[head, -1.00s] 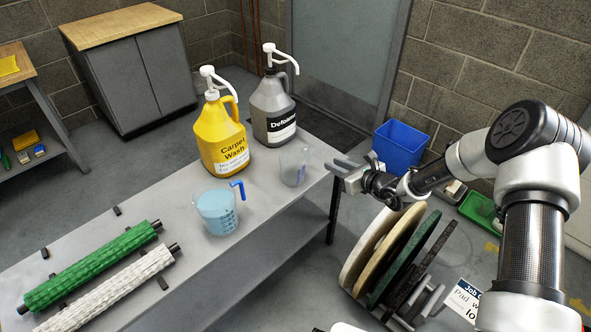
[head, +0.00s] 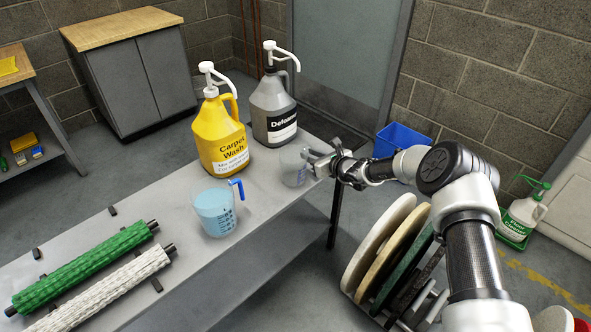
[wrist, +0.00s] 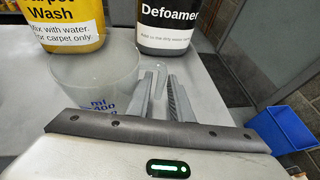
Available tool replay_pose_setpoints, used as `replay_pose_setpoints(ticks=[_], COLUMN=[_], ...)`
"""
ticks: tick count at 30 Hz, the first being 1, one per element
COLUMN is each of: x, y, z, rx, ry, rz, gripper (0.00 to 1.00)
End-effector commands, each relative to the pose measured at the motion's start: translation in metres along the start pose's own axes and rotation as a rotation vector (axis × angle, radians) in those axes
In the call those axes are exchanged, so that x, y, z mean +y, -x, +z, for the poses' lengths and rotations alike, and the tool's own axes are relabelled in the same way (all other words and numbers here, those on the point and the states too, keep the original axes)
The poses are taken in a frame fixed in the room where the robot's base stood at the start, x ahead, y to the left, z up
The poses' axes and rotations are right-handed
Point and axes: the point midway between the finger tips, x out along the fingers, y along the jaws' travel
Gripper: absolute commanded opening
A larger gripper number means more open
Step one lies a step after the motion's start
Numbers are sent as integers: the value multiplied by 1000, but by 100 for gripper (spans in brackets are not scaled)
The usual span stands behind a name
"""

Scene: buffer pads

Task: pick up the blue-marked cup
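A small clear cup (head: 293,168) stands upright on the grey bench by the bottles. In the wrist view the cup (wrist: 95,82) shows blue ml markings, and its clear handle points toward my gripper. My gripper (head: 312,160) is at the cup's right side. In the wrist view my gripper (wrist: 160,88) is open, with a gap between the fingers, and the handle appears between or just beyond the fingertips. Whether the fingers touch it I cannot tell. A larger jug (head: 215,212) with a blue handle and pale blue liquid stands nearer on the bench.
A yellow Carpet Wash bottle (head: 221,142) and a grey Defoamer bottle (head: 273,115) stand close behind the cup. Green (head: 85,268) and white (head: 110,290) rollers lie at the bench's near left. Round pads (head: 385,250) stand beside the bench, and a blue bin (head: 400,138) is on the floor.

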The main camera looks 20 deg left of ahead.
Motion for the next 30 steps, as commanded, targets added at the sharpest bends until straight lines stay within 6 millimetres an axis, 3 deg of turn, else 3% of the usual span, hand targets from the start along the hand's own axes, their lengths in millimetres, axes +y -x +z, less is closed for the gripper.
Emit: replay_pose_setpoints(ticks=[3,10,14,23,26,30], x=[0,0,0,0,0,-1], y=[-9,-9,-9,-9,-6,2], z=[0,1,1,2,8,30], rx=[0,0,0,-1,-2,-4], ry=[2,0,0,0,1,2], rz=[-1,-1,-1,-1,-1,-1], gripper=[19,19,0,0,0,0])
